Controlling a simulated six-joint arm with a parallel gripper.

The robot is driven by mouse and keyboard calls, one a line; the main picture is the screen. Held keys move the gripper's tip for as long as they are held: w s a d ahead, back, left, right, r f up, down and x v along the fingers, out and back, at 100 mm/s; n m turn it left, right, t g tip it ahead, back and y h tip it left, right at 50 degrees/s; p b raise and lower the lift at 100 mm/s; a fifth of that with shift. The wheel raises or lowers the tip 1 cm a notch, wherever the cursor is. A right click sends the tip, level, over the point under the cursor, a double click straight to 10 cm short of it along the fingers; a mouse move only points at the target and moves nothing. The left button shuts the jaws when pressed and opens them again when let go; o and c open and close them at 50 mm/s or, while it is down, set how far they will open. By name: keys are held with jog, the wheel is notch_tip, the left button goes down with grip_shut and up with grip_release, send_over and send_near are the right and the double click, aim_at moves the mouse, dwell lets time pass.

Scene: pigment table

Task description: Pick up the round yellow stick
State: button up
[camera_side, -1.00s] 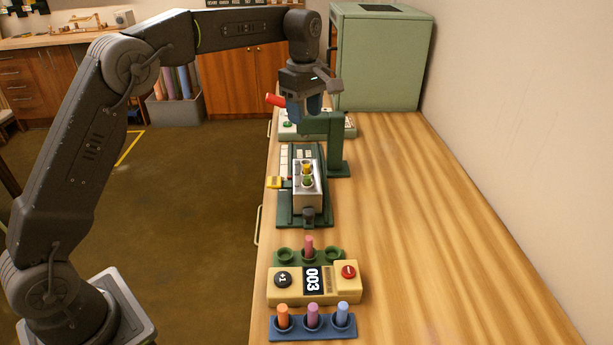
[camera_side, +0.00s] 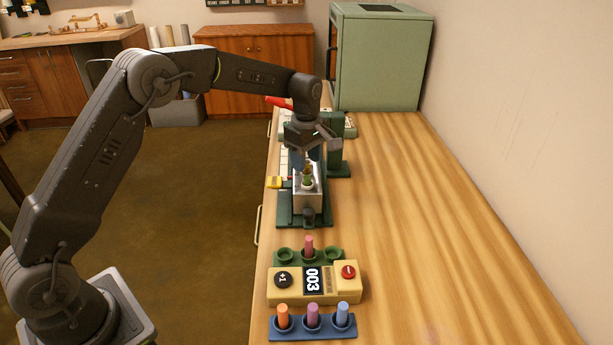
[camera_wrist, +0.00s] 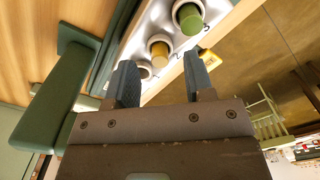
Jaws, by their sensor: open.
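The round yellow stick (camera_wrist: 158,52) stands in the middle hole of a metal block (camera_side: 308,201), seen end-on in the wrist view. A round green stick (camera_wrist: 189,17) stands in the hole beside it. In the side view the green stick (camera_side: 308,181) shows at the block's near end, and the yellow one is shadowed and partly hidden. My gripper (camera_side: 308,158) points down just above the block. In the wrist view its fingers (camera_wrist: 162,80) are open and empty, with the yellow stick between and beyond their tips.
A green post (camera_side: 337,152) stands close to the right of my gripper. A counter box (camera_side: 342,284) reading 003 and a blue rack (camera_side: 298,335) with orange, purple and blue sticks sit nearer. A reddish stick (camera_side: 309,246) stands in a green rack. The right side of the table is clear.

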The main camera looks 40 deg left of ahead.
jog(key=shift+f, duration=0.85)
jog(key=shift+c, duration=0.2)
grip_shut()
